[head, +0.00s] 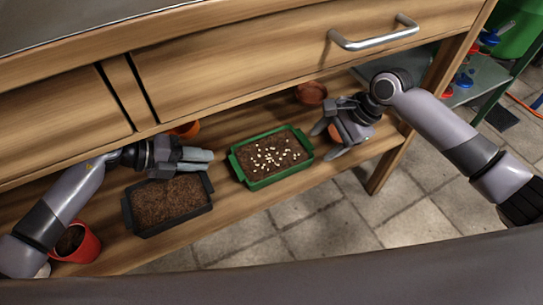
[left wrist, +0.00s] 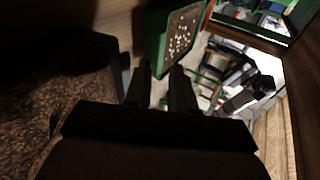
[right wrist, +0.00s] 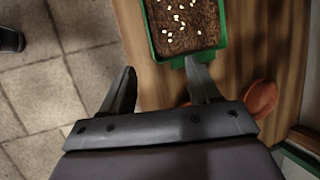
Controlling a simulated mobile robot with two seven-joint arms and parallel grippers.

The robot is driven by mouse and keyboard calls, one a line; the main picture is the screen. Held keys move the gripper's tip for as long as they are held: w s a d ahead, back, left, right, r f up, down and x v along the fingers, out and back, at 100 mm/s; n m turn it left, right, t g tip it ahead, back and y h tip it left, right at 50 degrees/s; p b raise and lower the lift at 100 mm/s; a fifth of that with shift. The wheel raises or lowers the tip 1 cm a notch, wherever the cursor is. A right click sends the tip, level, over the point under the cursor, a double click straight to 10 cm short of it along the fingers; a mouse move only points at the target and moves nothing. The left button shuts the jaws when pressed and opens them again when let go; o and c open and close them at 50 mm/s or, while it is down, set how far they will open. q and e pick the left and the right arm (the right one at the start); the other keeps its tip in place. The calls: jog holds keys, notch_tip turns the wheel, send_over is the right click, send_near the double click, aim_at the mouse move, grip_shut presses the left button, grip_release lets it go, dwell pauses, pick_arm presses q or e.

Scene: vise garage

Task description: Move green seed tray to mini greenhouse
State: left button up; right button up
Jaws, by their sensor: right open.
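The green seed tray (head: 234,164), filled with dark soil and pale seeds, sits on the wooden lower shelf. It also shows in the left wrist view (left wrist: 163,48) and the right wrist view (right wrist: 222,40). My right gripper (head: 327,141) is open and empty at the tray's right end; in the right wrist view one fingertip overlaps the tray's end rim. Contact cannot be told. My left gripper (head: 210,161) is over the far edge of a black soil tray, left of the green tray, its fingers a narrow gap apart with nothing between them. No mini greenhouse can be clearly identified.
The black tray (head: 168,229) holds soil only. A red pot (head: 88,246) stands at the left; terracotta pots (head: 311,93) stand by my right gripper. Drawers with a metal handle (head: 375,43) overhang the shelf. A green-framed rack (head: 489,84) with small items stands right.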

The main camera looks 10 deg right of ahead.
aim_at(232, 163)
pick_arm(q)
jog(key=x, duration=0.6)
jog(key=shift+w+d+f, duration=0.1)
jog(key=shift+d+f, duration=0.05)
jog(key=shift+d, duration=0.1)
pick_arm(e)
jog(key=x, duration=0.6)
jog(key=shift+a+f, duration=0.1)
jog(key=shift+f, duration=0.15)
